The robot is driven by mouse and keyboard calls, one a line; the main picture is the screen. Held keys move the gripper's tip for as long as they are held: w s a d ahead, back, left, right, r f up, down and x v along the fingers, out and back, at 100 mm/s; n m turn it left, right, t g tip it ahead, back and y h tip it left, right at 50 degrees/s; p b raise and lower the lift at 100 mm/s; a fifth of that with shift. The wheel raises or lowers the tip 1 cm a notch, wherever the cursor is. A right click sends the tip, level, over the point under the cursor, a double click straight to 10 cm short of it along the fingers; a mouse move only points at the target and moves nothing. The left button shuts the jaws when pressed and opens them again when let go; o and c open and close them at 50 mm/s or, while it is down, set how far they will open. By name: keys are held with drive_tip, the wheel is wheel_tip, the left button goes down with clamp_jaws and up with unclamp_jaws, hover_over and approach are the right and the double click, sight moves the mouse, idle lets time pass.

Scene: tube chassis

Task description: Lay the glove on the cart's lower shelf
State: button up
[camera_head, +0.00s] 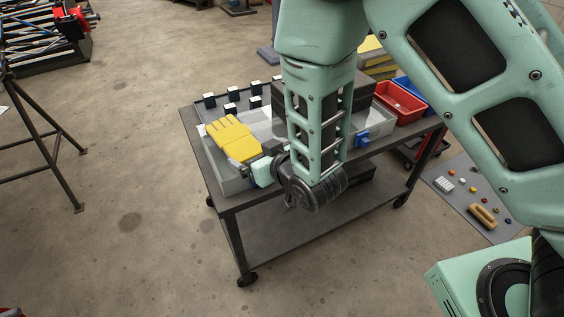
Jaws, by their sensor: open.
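The yellow glove (231,140) lies at the left of the cart's top, over a grey open bin (234,184), with its fingers toward the back left. My gripper (243,163) is open at the cuff end of the glove. I cannot tell whether its fingers touch the cuff. My wrist and forearm hide the middle of the cart top. The cart (193,137) is dark grey, on casters. Its lower shelf (285,234) shows below the top, with its visible front part bare. A dark block (354,171) sits near the right end of that shelf.
Small black-and-white blocks (231,108) stand along the back of the top. Red (400,102) and blue (412,87) bins are at its right end. A mat (470,197) with small parts lies on the floor at right. A dark stand (40,145) is at left. Floor between is clear.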

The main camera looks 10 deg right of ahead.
drive_tip(key=p+v, duration=1)
drive_tip(key=v, duration=0.1)
drive_tip(key=shift+r, duration=0.15)
